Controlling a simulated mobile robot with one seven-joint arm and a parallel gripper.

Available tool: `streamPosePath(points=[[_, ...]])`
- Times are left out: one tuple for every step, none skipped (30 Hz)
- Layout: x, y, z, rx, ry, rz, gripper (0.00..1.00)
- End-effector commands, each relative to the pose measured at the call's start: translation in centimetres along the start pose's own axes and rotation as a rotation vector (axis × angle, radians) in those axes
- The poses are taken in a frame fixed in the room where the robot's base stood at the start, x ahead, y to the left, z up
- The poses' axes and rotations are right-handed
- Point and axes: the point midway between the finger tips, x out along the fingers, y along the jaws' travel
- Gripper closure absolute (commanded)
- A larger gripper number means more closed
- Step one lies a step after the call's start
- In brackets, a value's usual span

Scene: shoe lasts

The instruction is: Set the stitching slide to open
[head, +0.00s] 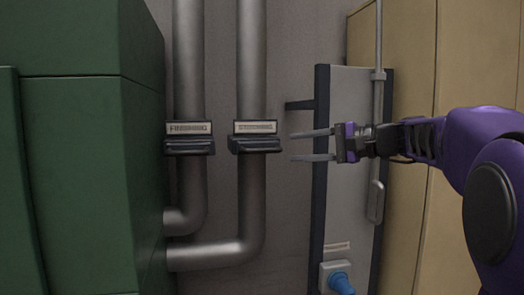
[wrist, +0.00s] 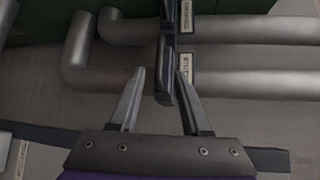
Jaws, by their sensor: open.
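The stitching slide (head: 255,145) is a dark block with a ridged handle across the right-hand grey pipe, under a pale label (head: 255,128) that looks to read "STITCHING". My gripper (head: 292,146) is open and empty, to the right of this slide and level with it, fingers pointing left at it. A gap shows between fingertips and slide. In the wrist view the slide's dark handle (wrist: 165,88) appears between the two fingertips (wrist: 160,72); no contact is clear. I cannot tell whether the slide is open or shut.
A similar slide (head: 189,147), label blurred, crosses the left pipe. A green cabinet (head: 85,170) stands at left. Tan cabinets (head: 405,215) are at right.

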Motion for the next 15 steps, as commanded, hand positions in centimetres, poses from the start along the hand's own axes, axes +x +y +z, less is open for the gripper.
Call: streamPosePath(points=[[1.3,0.0,0.0,0.001,-0.004,0.001,0.53],[1.9,0.0,0.1,0.001,-0.003,0.001,0.53],[2.9,0.0,0.1,0.0,-0.005,0.001,0.53],[3.5,-0.1,0.1,0.001,-0.003,0.001,0.53],[4.2,0.0,0.1,0.001,-0.004,0.002,0.53],[5.0,0.0,0.0,0.001,-0.003,0.002,0.53],[5.6,0.0,0.1,0.001,-0.003,0.002,0.53],[6.2,0.0,0.0,0.001,-0.002,0.002,0.53],[7.0,0.0,0.1,0.0,-0.003,0.002,0.53],[7.5,0.0,0.0,0.001,-0.002,0.001,0.53],[8.0,0.0,0.0,0.001,-0.002,0.002,0.53],[8.6,0.0,0.0,0.001,-0.002,0.002,0.53],[9.0,0.0,0.0,0.001,-0.001,0.001,0.53],[9.3,0.0,0.0,0.001,0.0,0.001,0.53],[9.8,0.0,0.0,0.001,-0.001,0.002,0.53]])
